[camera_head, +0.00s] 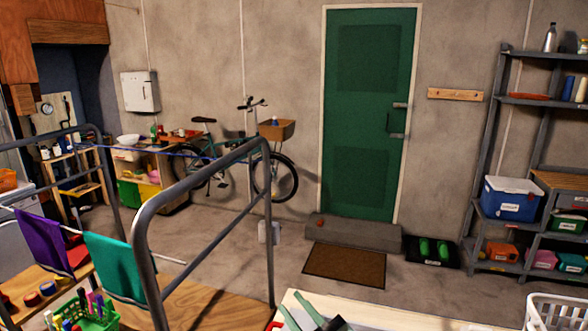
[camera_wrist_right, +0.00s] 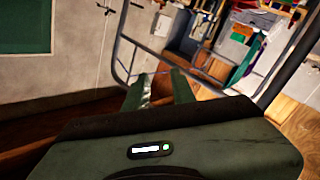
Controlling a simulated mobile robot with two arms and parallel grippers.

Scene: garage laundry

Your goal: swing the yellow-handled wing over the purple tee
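The purple tee (camera_head: 40,238) hangs over a rail at the lower left of the head view. A teal cloth (camera_head: 115,267) hangs beside it, nearer to the middle. A grey tubular frame (camera_head: 200,178) rises in front of me, and another grey frame (camera_head: 106,165) stands farther left. I see no yellow handle, so I cannot tell which frame is the wing. My right gripper (camera_head: 309,312) is at the bottom edge of the head view, right of the near frame. In the right wrist view its two green fingers (camera_wrist_right: 158,84) are apart with nothing between them. My left gripper is out of view.
A green basket (camera_head: 97,318) with several items stands at the lower left. A pale tabletop (camera_head: 375,315) and white basket (camera_head: 555,312) are at the lower right. The floor before the brown mat (camera_head: 345,265) is clear. Grey shelves (camera_head: 483,170) stand right.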

